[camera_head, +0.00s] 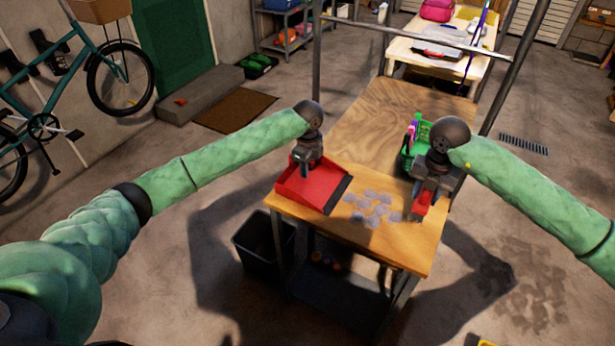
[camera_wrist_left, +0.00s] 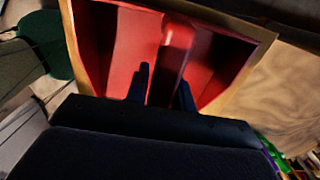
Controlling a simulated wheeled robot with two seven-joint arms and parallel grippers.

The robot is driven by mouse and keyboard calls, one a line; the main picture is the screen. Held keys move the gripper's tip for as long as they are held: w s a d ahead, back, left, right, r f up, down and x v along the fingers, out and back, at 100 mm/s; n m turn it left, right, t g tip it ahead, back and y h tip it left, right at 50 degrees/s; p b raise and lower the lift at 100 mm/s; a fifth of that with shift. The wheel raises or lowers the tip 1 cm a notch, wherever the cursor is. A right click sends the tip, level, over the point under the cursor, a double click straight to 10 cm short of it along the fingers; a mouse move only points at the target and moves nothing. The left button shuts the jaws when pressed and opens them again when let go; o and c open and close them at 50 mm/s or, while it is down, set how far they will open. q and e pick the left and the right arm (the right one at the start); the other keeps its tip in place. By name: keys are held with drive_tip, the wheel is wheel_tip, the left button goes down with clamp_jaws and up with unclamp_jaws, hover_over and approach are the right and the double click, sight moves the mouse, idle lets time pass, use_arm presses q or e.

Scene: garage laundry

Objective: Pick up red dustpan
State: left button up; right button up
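The red dustpan (camera_head: 318,192) lies on the near left part of the wooden table, its dark front edge facing right. My left gripper (camera_head: 305,172) is over its back part. In the left wrist view the dustpan's red handle (camera_wrist_left: 178,45) runs between the two dark fingers of my left gripper (camera_wrist_left: 165,82). The fingers are close beside the handle; whether they press on it cannot be told. My right gripper (camera_head: 424,208) points down at the table's right side, at a small red object (camera_head: 421,204). Whether it grips this object is unclear.
The wooden table (camera_head: 372,112) has grey scraps (camera_head: 373,206) between the grippers. A green basket (camera_head: 408,155) stands behind my right gripper, partly hidden. A black bin (camera_head: 262,245) is on the floor below the table's left side. A metal frame rises around the table's far end. The table's far left is clear.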

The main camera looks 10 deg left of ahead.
use_arm(q)
clamp_jaws()
drive_tip(key=shift+r, duration=0.15)
wheel_tip(320, 180, up, 9)
drive_tip(key=shift+f, duration=0.1)
wheel_tip(320, 180, down, 6)
drive_tip(key=shift+f, duration=0.1)
drive_tip(key=shift+f, duration=0.2)
idle(0.4)
drive_tip(key=shift+f, duration=1.1)
drive_tip(key=shift+f, duration=0.1)
drive_tip(key=o, duration=0.6)
unclamp_jaws()
drive_tip(key=shift+c, duration=0.2)
